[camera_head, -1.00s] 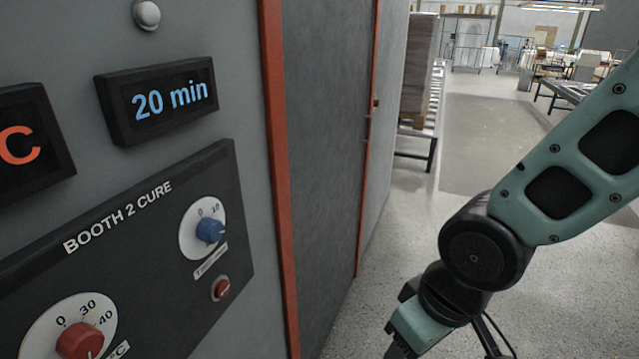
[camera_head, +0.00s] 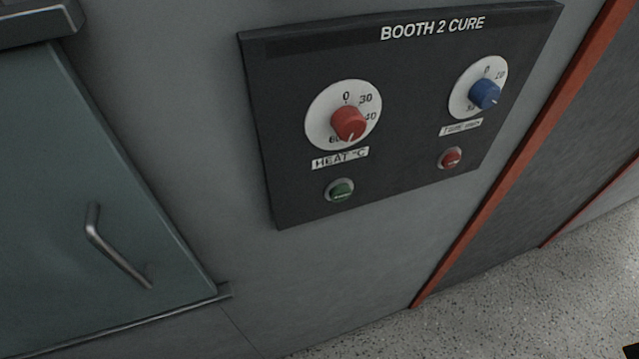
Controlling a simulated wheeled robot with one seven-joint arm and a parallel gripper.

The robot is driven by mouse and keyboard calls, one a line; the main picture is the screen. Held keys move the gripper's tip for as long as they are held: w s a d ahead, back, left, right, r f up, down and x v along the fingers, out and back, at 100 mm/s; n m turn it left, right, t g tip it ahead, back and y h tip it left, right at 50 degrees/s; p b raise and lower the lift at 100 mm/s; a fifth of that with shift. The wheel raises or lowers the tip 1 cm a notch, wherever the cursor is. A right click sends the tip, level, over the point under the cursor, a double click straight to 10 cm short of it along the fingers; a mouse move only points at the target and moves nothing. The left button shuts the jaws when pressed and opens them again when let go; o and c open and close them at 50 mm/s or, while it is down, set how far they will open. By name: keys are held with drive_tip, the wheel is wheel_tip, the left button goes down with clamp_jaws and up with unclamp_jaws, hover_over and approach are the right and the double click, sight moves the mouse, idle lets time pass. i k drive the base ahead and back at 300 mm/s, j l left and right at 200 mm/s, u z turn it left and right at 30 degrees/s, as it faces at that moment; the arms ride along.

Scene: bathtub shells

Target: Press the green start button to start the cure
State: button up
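The green start button (camera_head: 341,191) is a small round button low on the left of the dark control panel (camera_head: 400,165), below the heat dial. The panel is labelled "BOOTH 2 CURE" and is fixed to a grey wall. The red heat knob (camera_head: 349,123) sits on a white dial above the green button. The blue time knob (camera_head: 485,94) sits on a second white dial at the right. A red button (camera_head: 450,157) is below the time dial. My gripper is not in view, and nothing covers the green button.
A grey-green door (camera_head: 60,220) with a metal handle (camera_head: 112,248) is left of the panel. A red-orange frame edge (camera_head: 520,165) and a dark door stand at the right. Speckled floor (camera_head: 500,310) is open at the lower right.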

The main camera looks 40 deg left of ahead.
sight(341, 193)
drive_tip(key=l+u, duration=0.2)
drive_tip(key=u, duration=1.4)
